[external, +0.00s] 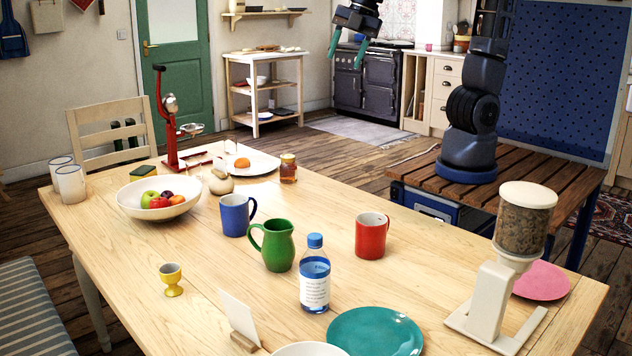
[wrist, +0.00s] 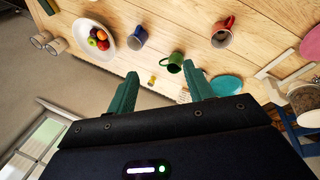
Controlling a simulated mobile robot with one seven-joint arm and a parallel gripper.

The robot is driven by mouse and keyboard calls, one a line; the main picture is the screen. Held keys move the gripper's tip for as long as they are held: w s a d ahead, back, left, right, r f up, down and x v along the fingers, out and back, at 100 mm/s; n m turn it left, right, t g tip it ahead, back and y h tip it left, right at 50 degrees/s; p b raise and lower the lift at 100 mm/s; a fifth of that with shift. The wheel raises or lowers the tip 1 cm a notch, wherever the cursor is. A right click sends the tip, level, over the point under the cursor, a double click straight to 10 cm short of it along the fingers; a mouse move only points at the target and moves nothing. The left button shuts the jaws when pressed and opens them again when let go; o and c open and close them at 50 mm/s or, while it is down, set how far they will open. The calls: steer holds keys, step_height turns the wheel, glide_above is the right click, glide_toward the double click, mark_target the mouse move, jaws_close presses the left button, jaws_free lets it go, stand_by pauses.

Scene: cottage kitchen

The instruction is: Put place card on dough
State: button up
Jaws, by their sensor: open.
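The place card (external: 239,316) is white and stands leaning in a small wooden holder at the table's front edge in the external view. A small pale shape beside my right finger in the wrist view may be the card, but it is partly hidden. A pale beige lump (external: 219,182), probably the dough, sits near the table's far side, between the fruit bowl and the honey jar. My gripper (external: 347,59) is open and empty, high above and beyond the table. Its two green fingers (wrist: 161,92) stand wide apart in the wrist view.
A yellow egg cup (external: 171,281) and teal plate (external: 375,333) flank the card.

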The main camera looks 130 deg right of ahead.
steer(key=s+a+m+y, duration=0.1)
steer(key=s+a+m, duration=0.2)
steer(key=s+a, duration=0.4)
steer(key=s+a+m+t+y, duration=0.1)
steer(key=s+a+m, duration=0.2)
steer(key=s+a, duration=0.4)
steer(key=s, duration=0.4)
steer(key=shift+s+f+m+t, duration=0.3)
steer(key=shift+s, duration=0.05)
